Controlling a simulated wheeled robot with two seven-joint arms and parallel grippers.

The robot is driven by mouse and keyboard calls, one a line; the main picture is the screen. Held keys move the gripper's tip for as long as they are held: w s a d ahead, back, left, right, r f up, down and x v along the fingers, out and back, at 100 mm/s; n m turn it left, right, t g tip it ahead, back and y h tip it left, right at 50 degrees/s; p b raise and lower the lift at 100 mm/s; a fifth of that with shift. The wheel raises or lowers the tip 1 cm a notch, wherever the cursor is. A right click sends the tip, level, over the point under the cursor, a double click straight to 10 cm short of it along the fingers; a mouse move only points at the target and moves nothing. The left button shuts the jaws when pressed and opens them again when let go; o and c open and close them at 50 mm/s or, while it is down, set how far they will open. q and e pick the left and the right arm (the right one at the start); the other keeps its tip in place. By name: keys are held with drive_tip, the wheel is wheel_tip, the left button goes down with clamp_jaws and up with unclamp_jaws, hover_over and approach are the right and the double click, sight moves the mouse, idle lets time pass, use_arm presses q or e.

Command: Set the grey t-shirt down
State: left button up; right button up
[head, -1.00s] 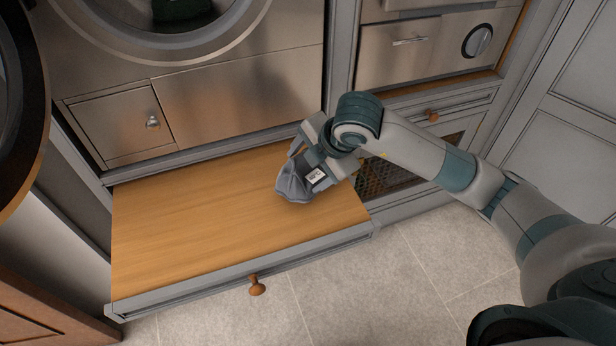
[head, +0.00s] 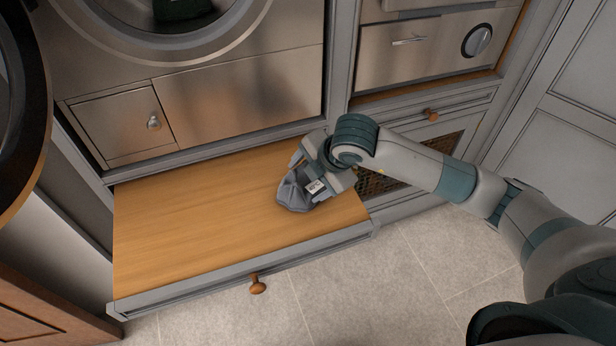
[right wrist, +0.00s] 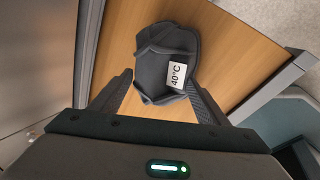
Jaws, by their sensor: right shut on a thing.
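The grey t-shirt (head: 294,192) is a crumpled dark grey bundle at the right part of the wooden pull-out board (head: 200,215). My right gripper (head: 318,178) is shut on it from above. In the right wrist view the t-shirt (right wrist: 167,60) sits between the two fingers, with a white "40°C" label facing the camera. The bundle is at or just above the board; I cannot tell whether it touches. My left gripper is out of view.
The board is otherwise bare, with free room to the left of the t-shirt. A round wooden knob (head: 257,285) sits on its front edge. The open round machine door (head: 22,110) stands at the left. Steel appliance fronts (head: 245,95) rise behind the board.

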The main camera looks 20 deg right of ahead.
drive_tip(key=o, duration=1.7)
drive_tip(key=shift+r, duration=0.1)
drive_tip(key=v, duration=1.2)
